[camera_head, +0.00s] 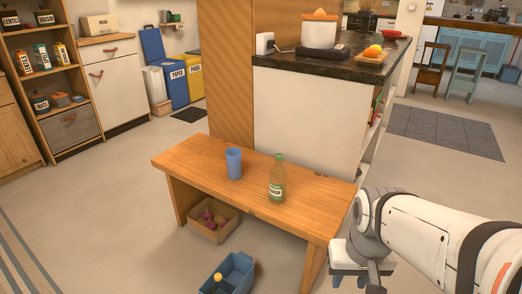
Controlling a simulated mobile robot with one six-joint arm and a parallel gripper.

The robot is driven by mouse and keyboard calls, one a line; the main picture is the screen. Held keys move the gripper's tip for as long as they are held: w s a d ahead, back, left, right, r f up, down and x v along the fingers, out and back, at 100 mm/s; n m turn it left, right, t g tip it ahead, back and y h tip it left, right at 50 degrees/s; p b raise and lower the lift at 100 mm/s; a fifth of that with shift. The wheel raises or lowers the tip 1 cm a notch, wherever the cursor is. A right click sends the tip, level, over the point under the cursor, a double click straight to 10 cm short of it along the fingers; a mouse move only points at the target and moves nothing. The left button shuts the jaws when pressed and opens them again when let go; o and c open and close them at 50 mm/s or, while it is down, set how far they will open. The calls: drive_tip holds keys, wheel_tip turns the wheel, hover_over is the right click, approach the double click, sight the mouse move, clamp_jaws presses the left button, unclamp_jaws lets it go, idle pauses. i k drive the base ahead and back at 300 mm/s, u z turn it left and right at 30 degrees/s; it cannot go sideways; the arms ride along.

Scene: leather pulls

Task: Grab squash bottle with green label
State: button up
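A green bottle (277,180) with a pale label bearing dark lettering stands upright on a wooden bench (215,160). The exact label colour is hard to tell at this size. A blue cup (233,163) stands on the bench to its left, apart from it. My gripper (362,280) is at the lower right, beyond the bench's right end and below its top. It is clear of the bottle. Its fingers are small and partly cut off by the bottom edge, so its opening does not show.
Under the bench is a cardboard box (209,234) with dark reddish items. A blue crate (240,272) sits on the floor in front. A counter (305,110) and wooden post (226,80) rise behind the bench. Floor at left is clear.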

sight(278, 173)
drive_tip(key=u, duration=0.1)
drive_tip(key=i, duration=1)
drive_tip(key=u, duration=0.05)
